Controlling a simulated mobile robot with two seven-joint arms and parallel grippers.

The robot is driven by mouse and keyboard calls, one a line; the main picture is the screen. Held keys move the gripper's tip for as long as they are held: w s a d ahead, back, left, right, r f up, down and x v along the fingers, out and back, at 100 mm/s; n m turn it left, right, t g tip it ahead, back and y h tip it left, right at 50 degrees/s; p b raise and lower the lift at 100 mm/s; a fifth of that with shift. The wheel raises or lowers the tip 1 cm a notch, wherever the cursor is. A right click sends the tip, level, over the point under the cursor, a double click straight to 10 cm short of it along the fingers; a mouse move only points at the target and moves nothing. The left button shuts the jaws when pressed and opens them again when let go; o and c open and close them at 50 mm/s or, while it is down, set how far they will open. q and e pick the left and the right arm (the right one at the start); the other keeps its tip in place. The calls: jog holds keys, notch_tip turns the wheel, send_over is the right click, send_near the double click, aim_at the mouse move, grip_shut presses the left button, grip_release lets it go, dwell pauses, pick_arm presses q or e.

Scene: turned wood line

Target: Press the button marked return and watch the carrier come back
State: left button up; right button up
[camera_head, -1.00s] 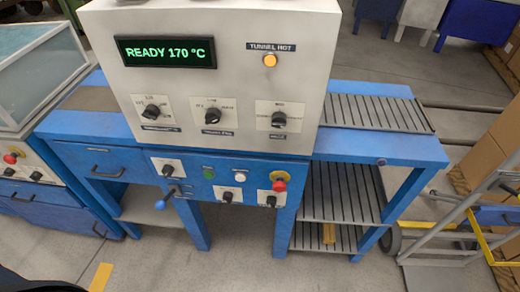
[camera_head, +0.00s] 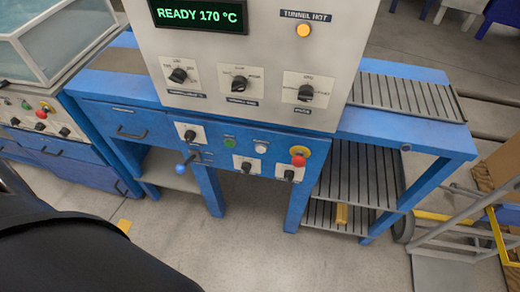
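The blue machine's front panel (camera_head: 215,150) carries a green button (camera_head: 229,142) and a white button (camera_head: 260,148), each with a small label too small to read. A red mushroom knob (camera_head: 299,160) on a yellow ring is to their right. I cannot tell which button is marked return. The display (camera_head: 199,15) above reads READY 170 °C. A yellow-brown block (camera_head: 341,215) lies on the lowest slatted shelf at the right; I cannot tell whether a carrier is in view. Neither gripper is in view.
A dark rounded shape, probably part of me, fills the lower left. A blue-handled lever (camera_head: 183,167) sticks out from the panel's left part. A hand truck (camera_head: 470,225) stands at the right. A glass-topped blue unit (camera_head: 55,120) is at the left.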

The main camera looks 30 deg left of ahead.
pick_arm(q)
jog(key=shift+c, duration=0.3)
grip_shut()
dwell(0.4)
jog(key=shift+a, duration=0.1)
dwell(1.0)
